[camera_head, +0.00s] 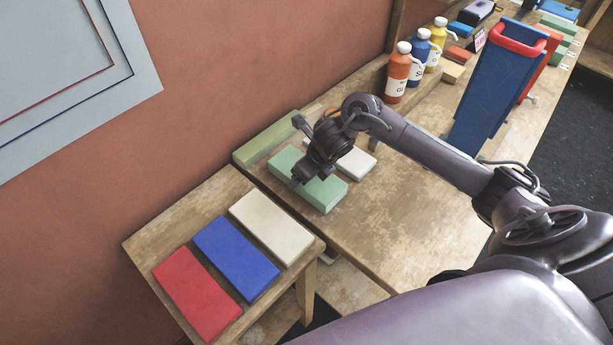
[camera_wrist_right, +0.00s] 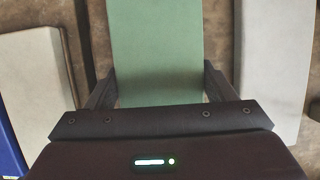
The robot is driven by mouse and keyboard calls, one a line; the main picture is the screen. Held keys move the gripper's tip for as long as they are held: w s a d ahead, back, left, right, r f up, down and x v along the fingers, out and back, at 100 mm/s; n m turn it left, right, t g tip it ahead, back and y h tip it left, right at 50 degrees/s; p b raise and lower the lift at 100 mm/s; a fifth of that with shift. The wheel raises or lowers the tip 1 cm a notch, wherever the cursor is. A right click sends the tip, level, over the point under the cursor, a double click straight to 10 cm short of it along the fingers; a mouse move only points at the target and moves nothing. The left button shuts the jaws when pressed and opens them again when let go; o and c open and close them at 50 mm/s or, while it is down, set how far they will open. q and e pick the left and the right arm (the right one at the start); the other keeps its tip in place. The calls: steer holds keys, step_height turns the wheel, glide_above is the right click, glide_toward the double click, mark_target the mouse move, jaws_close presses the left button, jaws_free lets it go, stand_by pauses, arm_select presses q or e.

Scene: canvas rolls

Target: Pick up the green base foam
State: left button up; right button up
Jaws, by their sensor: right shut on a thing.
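The green base foam (camera_head: 325,195) is a flat pale green block at the left end of the long worn wooden table. The gripper hides part of the block. My left gripper is not in view.
A white block (camera_head: 357,163) lies close to the right of the green one, and a long green strip (camera_head: 266,139) runs behind. A lower stool holds red (camera_head: 197,293), blue (camera_head: 235,257) and cream (camera_head: 271,226) blocks. Paint bottles (camera_head: 397,73) and a blue holder (camera_head: 490,90) stand farther right.

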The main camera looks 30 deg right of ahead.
steer(key=shift+r, duration=0.1)
steer(key=shift+w+r, duration=0.1)
steer(key=shift+r, duration=0.35)
step_height(320, 180, up, 7)
steer(key=shift+f, duration=0.1)
step_height(320, 180, up, 12)
steer(key=p, duration=0.5)
